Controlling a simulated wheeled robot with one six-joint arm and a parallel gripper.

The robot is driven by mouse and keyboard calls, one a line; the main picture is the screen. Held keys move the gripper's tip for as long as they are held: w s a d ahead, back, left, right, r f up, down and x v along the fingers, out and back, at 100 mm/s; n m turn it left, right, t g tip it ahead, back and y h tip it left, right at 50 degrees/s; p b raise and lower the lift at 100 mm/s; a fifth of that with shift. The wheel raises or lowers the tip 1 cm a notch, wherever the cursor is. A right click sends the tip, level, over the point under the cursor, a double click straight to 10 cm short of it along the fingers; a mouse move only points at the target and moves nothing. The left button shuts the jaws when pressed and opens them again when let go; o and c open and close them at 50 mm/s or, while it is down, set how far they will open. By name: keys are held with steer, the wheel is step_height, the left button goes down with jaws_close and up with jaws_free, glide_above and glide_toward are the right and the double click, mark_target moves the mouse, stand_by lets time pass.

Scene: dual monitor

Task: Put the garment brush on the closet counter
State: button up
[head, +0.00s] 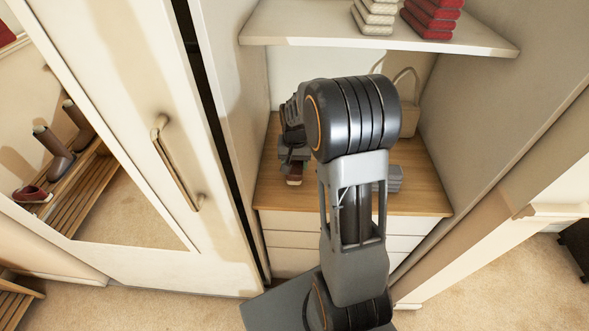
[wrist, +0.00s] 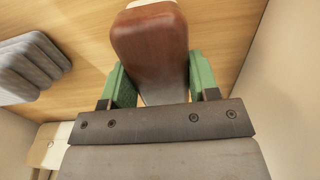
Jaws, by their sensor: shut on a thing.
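The garment brush (wrist: 150,52) has a reddish-brown wooden back and a pale edge in the wrist view. My gripper (wrist: 157,82) is shut on it, with a green finger on each side. In the head view the brush (head: 294,175) shows as a small red-brown piece under my gripper (head: 293,155), at the left of the closet. The closet counter (head: 425,192) is a light wood top above white drawers; it also fills the back of the wrist view (wrist: 225,45). The brush is over the counter; I cannot tell whether it touches.
A grey folded stack (head: 394,179) lies on the counter, partly behind my arm. A beige bag (head: 405,115) stands at the back. A shelf (head: 300,25) with folded cloths is above. The closet's side walls are close. The counter's front right is clear.

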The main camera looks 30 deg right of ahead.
steer(key=shift+w+f, duration=0.1)
steer(key=shift+f, duration=1.55)
steer(key=shift+f, duration=0.1)
steer(key=shift+f, duration=0.15)
steer(key=o, duration=0.8)
steer(key=shift+o, duration=0.2)
